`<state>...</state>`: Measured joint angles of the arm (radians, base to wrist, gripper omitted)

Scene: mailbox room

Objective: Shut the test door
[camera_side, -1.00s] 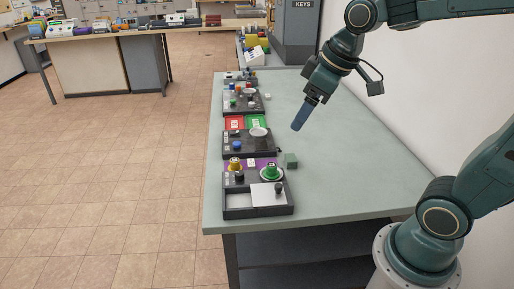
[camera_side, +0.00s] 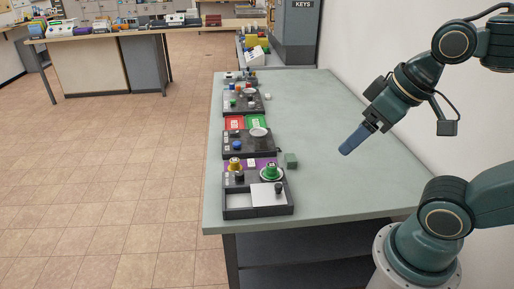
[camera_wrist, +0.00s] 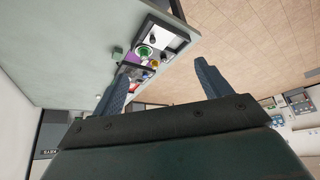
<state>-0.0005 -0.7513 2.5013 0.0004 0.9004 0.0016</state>
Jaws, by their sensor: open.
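A dark open-topped box (camera_side: 258,213) sits at the near left corner of the workbench. A pale flat panel (camera_side: 264,194) with a dark knob (camera_side: 279,187) covers its right part, while its left compartment is uncovered. This panel may be the test door; no readable label confirms it. The box also shows in the wrist view (camera_wrist: 184,27), at the upper middle. My gripper (camera_side: 346,148) is in the air over the right side of the bench, well apart from the box. In the wrist view its fingers (camera_wrist: 164,74) are spread with nothing between them.
Behind the box stand a green knob (camera_side: 271,172), a yellow knob (camera_side: 235,165) and a small green block (camera_side: 291,160). More panels line the bench's left edge. The bench's right half (camera_side: 340,190) is clear, with a white wall (camera_side: 440,90) beyond it.

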